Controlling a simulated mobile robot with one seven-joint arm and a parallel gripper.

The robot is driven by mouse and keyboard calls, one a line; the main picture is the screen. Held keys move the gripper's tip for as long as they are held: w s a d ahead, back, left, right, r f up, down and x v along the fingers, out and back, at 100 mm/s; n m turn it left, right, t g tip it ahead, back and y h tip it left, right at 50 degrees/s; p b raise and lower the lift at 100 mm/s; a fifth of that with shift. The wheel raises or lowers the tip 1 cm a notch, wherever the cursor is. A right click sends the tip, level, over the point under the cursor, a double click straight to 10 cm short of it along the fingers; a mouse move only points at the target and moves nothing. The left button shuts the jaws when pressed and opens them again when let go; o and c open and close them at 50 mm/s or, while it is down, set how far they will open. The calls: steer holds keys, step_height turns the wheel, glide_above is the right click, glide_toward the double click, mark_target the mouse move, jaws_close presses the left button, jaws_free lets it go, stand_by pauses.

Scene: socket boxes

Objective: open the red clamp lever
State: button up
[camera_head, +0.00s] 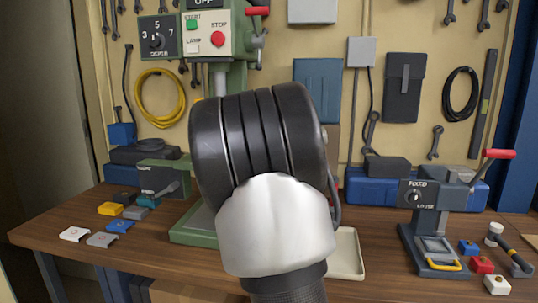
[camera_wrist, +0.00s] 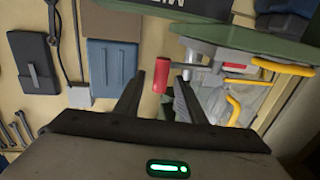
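A red cylindrical handle (camera_wrist: 160,75) on a short grey rod shows in the wrist view, between and just beyond the fingertips of my gripper (camera_wrist: 160,85). The fingers are apart and I see no grip on the handle; whether one touches it I cannot tell. In the head view my arm hides my gripper and whatever is behind it. That view shows a red-gripped lever (camera_head: 498,154) raised on the grey stand (camera_head: 430,205) at the right, and another red grip (camera_head: 257,11) on the green machine.
The green machine (camera_head: 215,75) stands at the back, with a pale tray (camera_head: 348,258) at its right. Small coloured blocks lie at the table's left and right.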

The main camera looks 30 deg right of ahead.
steer(key=p+v, duration=0.1)
steer(key=v, duration=1.4)
steer(key=shift+p, duration=0.4)
steer(key=shift+s+a, duration=0.1)
